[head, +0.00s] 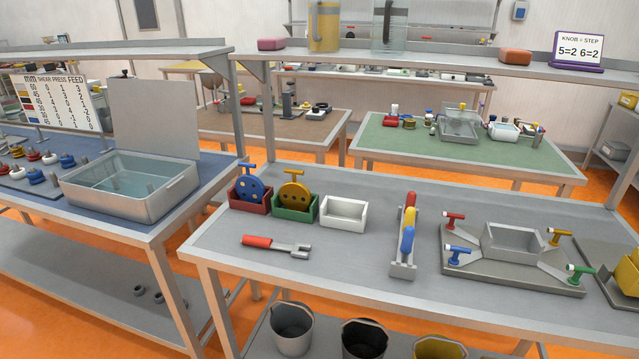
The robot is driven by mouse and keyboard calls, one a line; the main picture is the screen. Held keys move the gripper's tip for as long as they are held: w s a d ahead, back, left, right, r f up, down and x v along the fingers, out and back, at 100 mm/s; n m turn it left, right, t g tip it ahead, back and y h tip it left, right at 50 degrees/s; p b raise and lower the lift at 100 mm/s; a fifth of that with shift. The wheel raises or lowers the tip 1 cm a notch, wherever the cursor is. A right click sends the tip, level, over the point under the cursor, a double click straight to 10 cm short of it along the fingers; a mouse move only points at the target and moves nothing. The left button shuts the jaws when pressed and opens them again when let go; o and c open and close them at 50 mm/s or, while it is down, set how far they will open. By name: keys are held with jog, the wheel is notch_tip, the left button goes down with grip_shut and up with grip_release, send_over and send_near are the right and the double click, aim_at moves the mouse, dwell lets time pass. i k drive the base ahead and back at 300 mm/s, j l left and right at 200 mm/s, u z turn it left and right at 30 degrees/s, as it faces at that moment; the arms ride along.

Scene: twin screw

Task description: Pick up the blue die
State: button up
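A similar yellow die (294,190) with a T-shaped handle stands in a green bin (295,214) just to the right. My gripper is not in view.
An empty white bin (344,214) stands right of the green one. A red-handled fork-like tool (277,245) lies in front. A rack with coloured pieces (405,240) and a fixture with a grey box (512,244) stand further right. A shelf (400,62) runs above the table's rear.

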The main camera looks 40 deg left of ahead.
aim_at(249, 186)
jog(key=u, duration=2.15)
jog(key=i, duration=1.4)
